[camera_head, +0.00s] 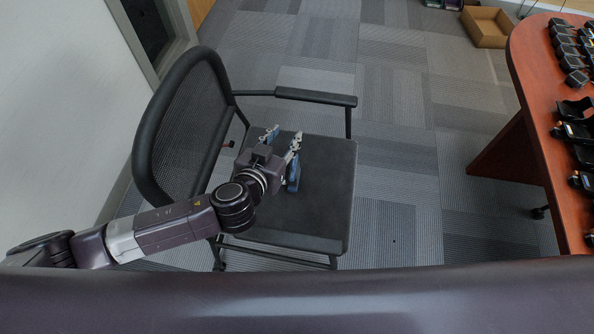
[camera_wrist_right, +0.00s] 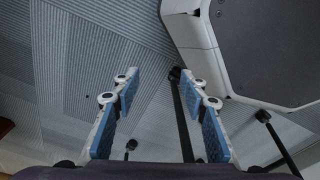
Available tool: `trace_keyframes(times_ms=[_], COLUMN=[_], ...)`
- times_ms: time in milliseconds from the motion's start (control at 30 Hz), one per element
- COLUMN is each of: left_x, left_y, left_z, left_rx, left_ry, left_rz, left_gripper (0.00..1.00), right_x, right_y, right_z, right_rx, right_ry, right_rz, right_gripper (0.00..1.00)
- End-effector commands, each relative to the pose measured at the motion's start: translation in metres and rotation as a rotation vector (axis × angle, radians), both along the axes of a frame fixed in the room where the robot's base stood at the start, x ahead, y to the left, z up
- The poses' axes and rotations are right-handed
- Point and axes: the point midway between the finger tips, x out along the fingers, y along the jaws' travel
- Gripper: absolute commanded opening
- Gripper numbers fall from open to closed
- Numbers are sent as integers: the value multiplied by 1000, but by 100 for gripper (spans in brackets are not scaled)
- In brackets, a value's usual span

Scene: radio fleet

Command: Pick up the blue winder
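Nothing shows between the fingertips. In the right wrist view my right gripper (camera_wrist_right: 165,90) is open and empty, with blue pads on its fingers. The right gripper is not in the head view.
The chair has a curved black backrest (camera_head: 150,130) at left and an armrest (camera_head: 315,97) on its far side. A reddish-brown table (camera_head: 535,100) with several black devices stands at right. A cardboard box (camera_head: 487,28) is at the back. Carpet between chair and table is clear.

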Motion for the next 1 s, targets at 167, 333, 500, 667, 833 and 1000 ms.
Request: trace_keyframes(times_ms=[167,333,500,667,833,1000], left_x=[0,0,0,0,0,6], left_y=[0,0,0,0,0,-3], left_z=[-32,-65,-112,-141,-155,-160], left_rx=[0,0,0,0,0,0], left_ry=[0,1,1,0,0,-1], left_rz=[0,0,0,0,0,0], left_gripper=[34,34,34,34,34,34], right_x=[25,53,87,108,117,121], right_y=[4,9,14,17,18,19], right_z=[-12,-16,-15,-1,11,20], right_rx=[3,5,9,11,11,12], right_ry=[-18,-36,-63,-82,-90,-96], right_rz=[-3,-8,-14,-17,-20,-21], right_gripper=[40,40,40,40,40,40])
